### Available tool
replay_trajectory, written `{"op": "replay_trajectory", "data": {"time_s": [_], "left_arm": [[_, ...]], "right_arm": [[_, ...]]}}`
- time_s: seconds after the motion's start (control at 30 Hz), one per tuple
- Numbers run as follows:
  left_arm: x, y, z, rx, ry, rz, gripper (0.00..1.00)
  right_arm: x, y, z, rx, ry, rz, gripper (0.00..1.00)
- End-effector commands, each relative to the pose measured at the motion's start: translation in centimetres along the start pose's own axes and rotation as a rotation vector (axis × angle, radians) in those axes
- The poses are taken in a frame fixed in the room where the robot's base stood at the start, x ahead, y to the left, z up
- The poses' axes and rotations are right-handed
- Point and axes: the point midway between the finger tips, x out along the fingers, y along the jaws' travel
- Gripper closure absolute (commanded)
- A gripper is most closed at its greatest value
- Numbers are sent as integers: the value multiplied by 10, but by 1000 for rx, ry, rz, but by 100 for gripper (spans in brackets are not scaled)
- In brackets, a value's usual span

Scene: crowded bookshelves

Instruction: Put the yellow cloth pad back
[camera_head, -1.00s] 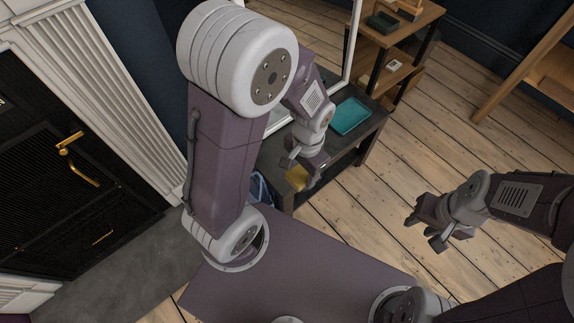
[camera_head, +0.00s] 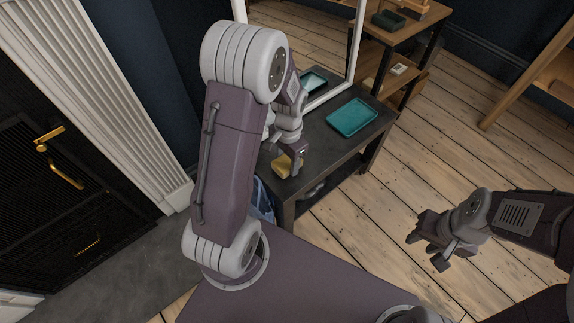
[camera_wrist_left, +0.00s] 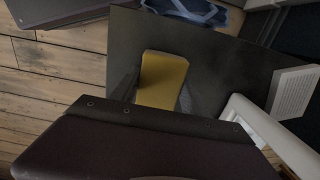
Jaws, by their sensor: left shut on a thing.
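The yellow cloth pad (camera_head: 282,167) is at my left gripper (camera_head: 287,158), over the near left end of a dark table (camera_head: 318,172). In the left wrist view the pad (camera_wrist_left: 162,80) is a yellow rounded block above the dark tabletop (camera_wrist_left: 215,62). My left gripper is shut on the pad; its fingers are partly hidden by the wrist. I cannot tell whether the pad touches the tabletop. My right gripper (camera_head: 435,246) is empty, with its fingers apart, over the wooden floor to the right.
A teal tray (camera_head: 352,117) lies on the table's right part. Blue fabric (camera_head: 263,200) shows beside the near table leg. A wooden shelf unit (camera_head: 407,45) stands behind. Bare floor lies to the right.

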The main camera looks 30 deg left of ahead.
Motion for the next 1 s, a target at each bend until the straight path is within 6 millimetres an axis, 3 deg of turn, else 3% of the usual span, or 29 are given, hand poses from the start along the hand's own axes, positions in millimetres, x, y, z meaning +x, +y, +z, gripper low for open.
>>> {"op": "replay_trajectory", "data": {"time_s": [0.33, 0.37, 0.4, 0.43, 0.77, 0.87, 1.0], "left_arm": [[5, 0, 0, 0, 1, -1, 84], [5, 0, 0, 0, 1, -1, 41], [4, 0, 0, 0, 1, -1, 30], [4, 0, 0, 0, 1, -1, 24], [1, 0, 0, 0, 2, -1, 24], [-19, 0, -1, 0, 4, -2, 24], [-59, -1, -1, 0, 6, -4, 24]], "right_arm": [[2, 0, 0, 0, 0, 0, 64], [2, 0, 0, 0, 0, 0, 64], [2, 0, 0, 0, 0, 0, 64], [2, 0, 0, 0, 0, 0, 64], [0, 0, 0, 0, 0, 0, 64], [-12, 0, -1, 0, 0, 0, 64], [-36, -1, -4, 0, 0, 0, 64]]}}
